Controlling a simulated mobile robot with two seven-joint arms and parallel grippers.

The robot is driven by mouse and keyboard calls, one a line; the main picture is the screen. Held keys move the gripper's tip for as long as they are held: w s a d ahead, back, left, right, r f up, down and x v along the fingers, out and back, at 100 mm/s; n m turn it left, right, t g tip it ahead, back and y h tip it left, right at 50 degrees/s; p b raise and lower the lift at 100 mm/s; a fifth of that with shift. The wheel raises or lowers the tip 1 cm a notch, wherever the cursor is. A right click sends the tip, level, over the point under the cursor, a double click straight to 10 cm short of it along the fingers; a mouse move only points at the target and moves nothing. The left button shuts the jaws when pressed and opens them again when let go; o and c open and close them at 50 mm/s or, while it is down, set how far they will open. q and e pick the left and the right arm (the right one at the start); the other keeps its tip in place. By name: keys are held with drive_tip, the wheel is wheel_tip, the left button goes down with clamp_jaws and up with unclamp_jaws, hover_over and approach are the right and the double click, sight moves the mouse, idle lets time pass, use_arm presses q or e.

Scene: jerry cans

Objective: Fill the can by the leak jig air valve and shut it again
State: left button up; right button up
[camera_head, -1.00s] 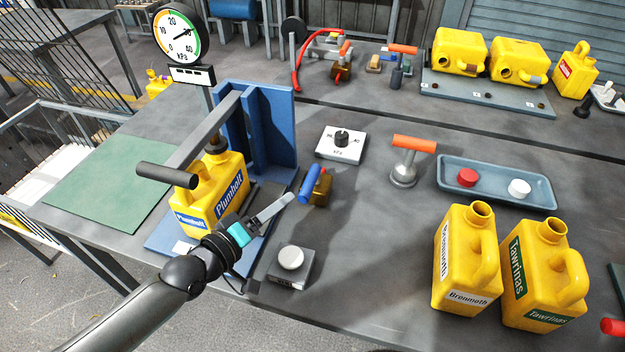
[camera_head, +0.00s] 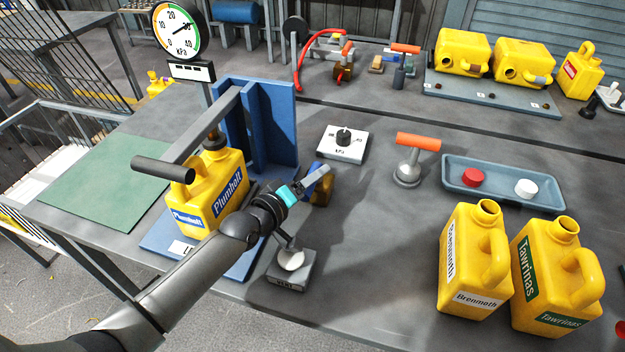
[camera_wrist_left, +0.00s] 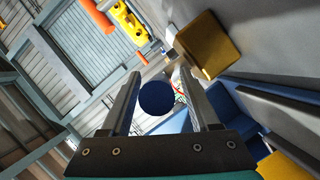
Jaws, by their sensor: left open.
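The yellow Plumholt can (camera_head: 212,192) stands upright in the blue leak jig (camera_head: 272,130), under the jig's clamp arm with its dark handle (camera_head: 163,168). The air valve has a brass body (camera_head: 322,194) and a blue handle, which my left gripper mostly covers in the head view. My left gripper (camera_head: 318,178) is open at the valve. In the left wrist view the round end of the blue handle (camera_wrist_left: 156,98) shows between the spread fingers, with the brass body (camera_wrist_left: 207,45) beyond. The dial gauge (camera_head: 176,31) has its needle pointing up and right.
A white kPa knob box (camera_head: 342,144) is behind the valve.

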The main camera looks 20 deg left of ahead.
use_arm(q)
clamp_jaws()
idle(0.5)
idle(1.0)
